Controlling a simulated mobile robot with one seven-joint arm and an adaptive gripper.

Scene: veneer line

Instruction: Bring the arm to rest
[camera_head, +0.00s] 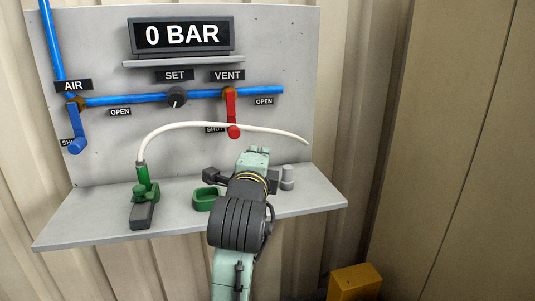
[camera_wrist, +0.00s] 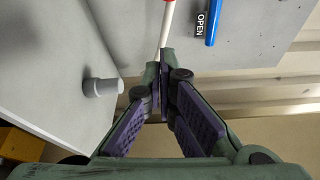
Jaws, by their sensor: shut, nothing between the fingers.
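My arm reaches up over the front of the grey shelf (camera_head: 90,222) in the head view. My gripper (camera_wrist: 164,70) shows in the wrist view with its two purple-padded fingers together at the tips and nothing between them. In the head view the fingers are hidden behind my wrist. The white hose (camera_wrist: 166,28) lies beyond the fingertips in the wrist view. Whether the fingers touch it cannot be told.
The panel has a display (camera_head: 182,35) reading 0 BAR, a blue air handle (camera_head: 75,128), a black SET knob (camera_head: 177,97) and a red vent handle (camera_head: 232,112). The white hose (camera_head: 215,124) arches from a green fitting (camera_head: 145,190). A green tray (camera_head: 206,199) and grey cylinder (camera_head: 288,177) stand near my arm.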

